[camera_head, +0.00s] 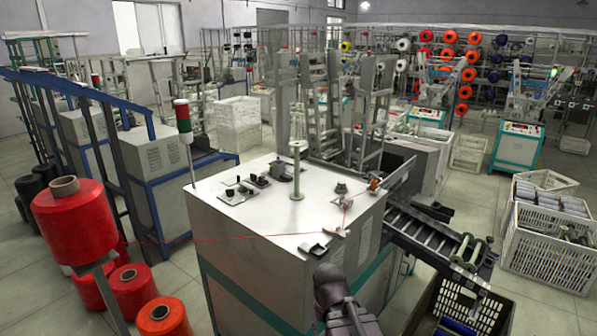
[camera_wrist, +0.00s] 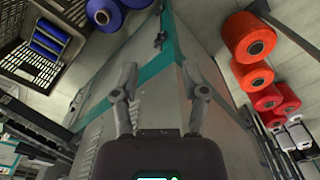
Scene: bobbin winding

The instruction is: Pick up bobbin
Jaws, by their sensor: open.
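A pale, slim bobbin (camera_head: 297,172) stands upright on the white top of the winding machine (camera_head: 240,205). Several dark green-flanged bobbins (camera_head: 467,250) lie at the lower end of the roller chute on the machine's right side. My gripper (camera_wrist: 160,88) is open in the wrist view, with nothing between its two fingers. It faces the machine's grey side and teal trim. In the head view my dark arm (camera_head: 335,295) shows at the bottom, in front of the machine and below its top. I cannot make out the fingers there.
A red thread runs from the large red cone (camera_head: 75,220) to the machine top. More red cones (camera_wrist: 250,37) sit beside the machine. A dark crate (camera_wrist: 30,62) lies near blue bobbins (camera_wrist: 104,13). White crates (camera_head: 552,245) stand right. Small fittings (camera_head: 240,190) occupy the machine top.

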